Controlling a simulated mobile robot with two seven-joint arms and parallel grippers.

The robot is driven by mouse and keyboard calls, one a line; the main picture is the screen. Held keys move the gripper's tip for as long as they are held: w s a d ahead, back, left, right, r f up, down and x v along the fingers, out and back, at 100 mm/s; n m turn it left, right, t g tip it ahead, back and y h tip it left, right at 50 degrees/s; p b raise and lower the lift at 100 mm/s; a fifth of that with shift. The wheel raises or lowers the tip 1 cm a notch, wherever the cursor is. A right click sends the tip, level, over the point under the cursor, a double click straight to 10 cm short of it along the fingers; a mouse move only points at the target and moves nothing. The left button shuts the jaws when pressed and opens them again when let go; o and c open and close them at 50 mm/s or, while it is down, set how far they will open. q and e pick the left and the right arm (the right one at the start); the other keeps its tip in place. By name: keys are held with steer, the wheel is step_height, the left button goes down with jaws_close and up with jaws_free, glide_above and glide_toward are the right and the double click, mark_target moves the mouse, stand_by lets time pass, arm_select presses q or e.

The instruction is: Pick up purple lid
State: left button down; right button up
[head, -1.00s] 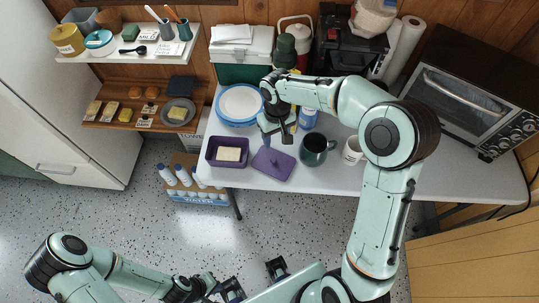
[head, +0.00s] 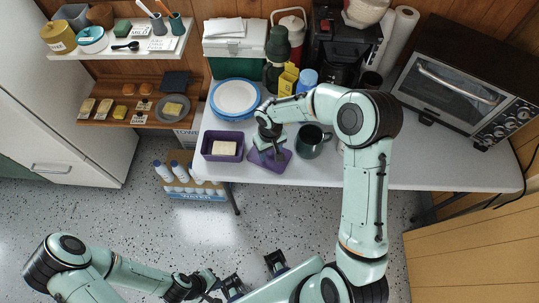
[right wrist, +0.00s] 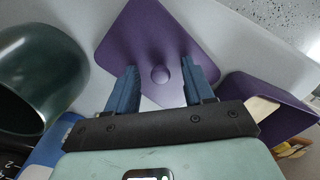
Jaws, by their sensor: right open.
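The purple lid (head: 284,156) lies flat on the table, right of the purple box (head: 208,157), which holds a pale yellow block (head: 224,148).
A dark green mug (head: 309,141) stands just right of the lid. A blue-rimmed plate (head: 235,97) lies behind the box. A yellow carton (head: 288,80), blue-capped container (head: 308,78) and toaster oven (head: 460,85) stand farther back. The table's front right is clear.

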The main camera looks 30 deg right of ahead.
jaws_close()
steer(key=shift+r, duration=0.15)
